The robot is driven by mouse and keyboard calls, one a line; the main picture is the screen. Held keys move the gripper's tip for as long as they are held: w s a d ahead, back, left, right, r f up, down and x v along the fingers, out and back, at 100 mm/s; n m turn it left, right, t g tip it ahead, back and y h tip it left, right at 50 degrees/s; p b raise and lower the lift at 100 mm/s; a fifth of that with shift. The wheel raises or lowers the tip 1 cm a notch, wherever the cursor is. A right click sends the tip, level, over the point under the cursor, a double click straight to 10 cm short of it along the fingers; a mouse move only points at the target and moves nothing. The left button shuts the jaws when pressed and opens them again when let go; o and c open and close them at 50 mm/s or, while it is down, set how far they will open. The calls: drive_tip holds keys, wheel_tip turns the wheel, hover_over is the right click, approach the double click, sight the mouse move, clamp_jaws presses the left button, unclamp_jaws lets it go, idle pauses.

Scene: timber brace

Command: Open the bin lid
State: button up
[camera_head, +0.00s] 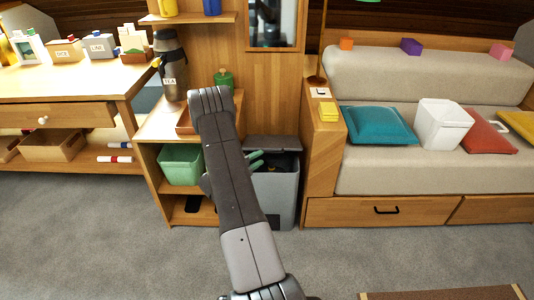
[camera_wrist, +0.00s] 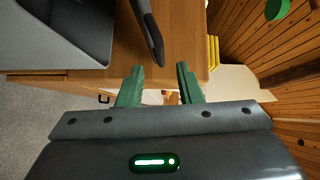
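The grey bin (camera_head: 278,198) stands on the floor between the shelf unit and the sofa bench. Its dark grey lid (camera_head: 273,143) is raised at the back, and the dark inside of the bin shows below it. In the wrist view the lid (camera_wrist: 149,32) appears nearly edge-on, tilted up from the bin (camera_wrist: 45,45). My gripper (camera_head: 258,158) has green fingers and is at the bin's top, in front of the lid. In the wrist view the fingers (camera_wrist: 160,76) are apart with nothing between them, and the lid's edge lies just beyond them.
The shelf unit (camera_head: 150,128) with a green bin (camera_head: 181,164) and a black flask (camera_head: 171,65) is close on the left. The wooden bench end (camera_head: 322,150) borders the bin on the right. Grey carpet (camera_head: 120,240) is clear in front.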

drive_tip(key=v, duration=0.6)
drive_tip(key=shift+p, duration=0.3)
drive_tip(key=shift+s+a, duration=0.1)
drive_tip(key=shift+s, duration=0.05)
drive_tip(key=shift+c, duration=0.4)
